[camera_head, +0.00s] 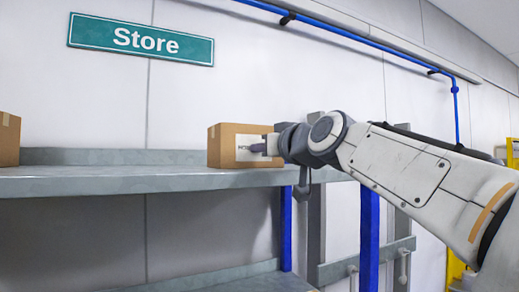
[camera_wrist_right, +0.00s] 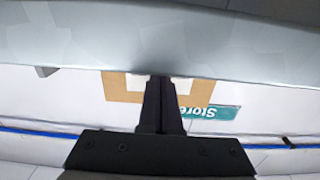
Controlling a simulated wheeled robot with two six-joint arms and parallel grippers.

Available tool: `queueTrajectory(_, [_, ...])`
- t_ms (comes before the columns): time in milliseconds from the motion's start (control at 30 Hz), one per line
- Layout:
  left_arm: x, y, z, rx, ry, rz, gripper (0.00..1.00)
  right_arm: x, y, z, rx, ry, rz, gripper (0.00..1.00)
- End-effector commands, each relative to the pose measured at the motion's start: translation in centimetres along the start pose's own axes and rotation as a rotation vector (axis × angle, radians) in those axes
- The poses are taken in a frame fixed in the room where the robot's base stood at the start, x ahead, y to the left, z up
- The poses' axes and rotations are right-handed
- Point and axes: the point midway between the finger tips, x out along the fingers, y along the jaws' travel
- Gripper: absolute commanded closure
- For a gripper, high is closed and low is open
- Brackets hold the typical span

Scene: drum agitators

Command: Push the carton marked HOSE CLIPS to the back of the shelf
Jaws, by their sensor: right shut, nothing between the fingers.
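A brown carton (camera_head: 222,145) stands on the grey shelf (camera_head: 120,180) near its right end. It has a white label whose small letters are partly covered by my gripper; I cannot read them surely as HOSE CLIPS. My right gripper (camera_head: 258,147) is shut and empty, its fingertips in front of the label; I cannot tell whether they touch. In the right wrist view, which is upside down, the shut fingers (camera_wrist_right: 160,80) overlap the carton (camera_wrist_right: 121,87). A second carton (camera_head: 9,139) is cut off at the left edge, with no label visible. My left gripper is not in view.
The shelf has a raised back edge (camera_head: 110,157) against a white wall. Shelf between the two cartons is clear. Blue uprights (camera_head: 369,235) stand under the right end, and a lower shelf (camera_head: 250,280) lies below. A green Store sign (camera_head: 140,39) hangs above.

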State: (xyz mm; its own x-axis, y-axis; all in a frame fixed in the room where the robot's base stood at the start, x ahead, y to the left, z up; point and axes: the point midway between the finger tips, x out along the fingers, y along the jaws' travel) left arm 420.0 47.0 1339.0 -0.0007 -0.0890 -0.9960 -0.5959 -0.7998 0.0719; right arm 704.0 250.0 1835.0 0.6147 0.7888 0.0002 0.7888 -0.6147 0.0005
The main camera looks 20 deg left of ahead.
Motion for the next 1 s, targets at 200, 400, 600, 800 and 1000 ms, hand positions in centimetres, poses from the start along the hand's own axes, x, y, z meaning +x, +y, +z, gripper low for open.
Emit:
queueTrajectory(200, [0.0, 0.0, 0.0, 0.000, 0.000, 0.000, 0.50, 1.7, 0.0, 0.1, 0.000, -0.001, -0.002, 1.00])
queueTrajectory(400, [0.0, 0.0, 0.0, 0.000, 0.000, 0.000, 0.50, 2.6, 0.0, 0.1, 0.000, -0.001, -0.001, 1.00])
queueTrajectory(600, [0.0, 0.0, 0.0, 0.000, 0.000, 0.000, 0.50, 3.0, 0.0, 0.1, 0.001, -0.002, 0.000, 1.00])
queueTrajectory(800, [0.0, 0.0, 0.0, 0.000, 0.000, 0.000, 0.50, 3.1, 0.0, 0.1, 0.001, -0.001, 0.001, 1.00])
queueTrajectory(1000, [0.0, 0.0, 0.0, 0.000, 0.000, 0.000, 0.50, 3.1, 0.0, 0.1, 0.001, -0.001, 0.000, 1.00])
